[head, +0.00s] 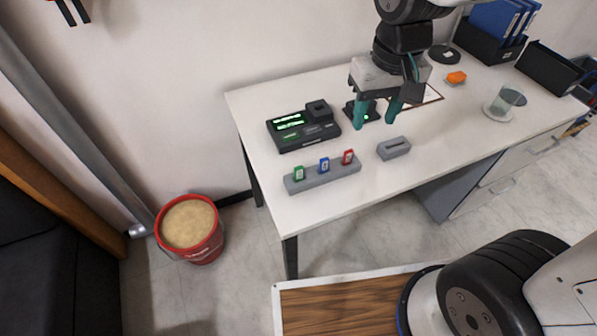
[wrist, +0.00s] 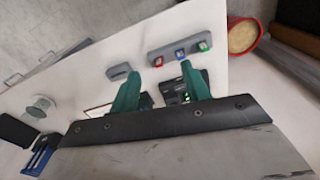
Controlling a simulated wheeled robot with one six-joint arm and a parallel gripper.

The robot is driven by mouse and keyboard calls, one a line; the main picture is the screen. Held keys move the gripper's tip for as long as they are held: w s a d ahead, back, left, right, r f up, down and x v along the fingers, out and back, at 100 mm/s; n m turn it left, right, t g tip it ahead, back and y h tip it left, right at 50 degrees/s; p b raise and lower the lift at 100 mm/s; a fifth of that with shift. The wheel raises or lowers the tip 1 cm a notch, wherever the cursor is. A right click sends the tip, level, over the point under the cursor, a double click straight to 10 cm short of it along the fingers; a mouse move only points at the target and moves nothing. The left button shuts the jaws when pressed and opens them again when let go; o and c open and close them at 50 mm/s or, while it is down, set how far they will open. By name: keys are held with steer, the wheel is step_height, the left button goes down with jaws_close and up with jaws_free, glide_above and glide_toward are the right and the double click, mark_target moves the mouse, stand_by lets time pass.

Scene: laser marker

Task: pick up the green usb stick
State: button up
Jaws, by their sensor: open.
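The green usb stick (head: 299,173) stands upright in the left end of a grey holder (head: 322,180) near the table's front edge. A blue usb stick (head: 324,164) and a red usb stick (head: 348,157) stand beside it in the same holder. In the wrist view the green stick (wrist: 203,46) is at the right end of the row. My gripper (head: 376,126) is open and empty, with teal fingers apart. In the head view it appears up and to the right of the holder. Its fingers also show in the wrist view (wrist: 160,80).
A black device with green displays (head: 303,126) sits behind the holder. A grey slotted block (head: 393,148) lies to the holder's right. A glass (head: 507,100), an orange object (head: 456,77) and dark file boxes (head: 549,68) are farther right. A red bucket (head: 190,228) stands on the floor.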

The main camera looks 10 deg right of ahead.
steer(key=w+a+f, duration=0.4)
steer(key=a+f, duration=0.2)
steer(key=n, duration=0.2)
glide_above(299, 167)
step_height(299, 167, down, 8)
steer(key=shift+g, duration=0.3)
step_height(299, 167, down, 9)
steer(key=shift+r, duration=0.15)
jaws_close()
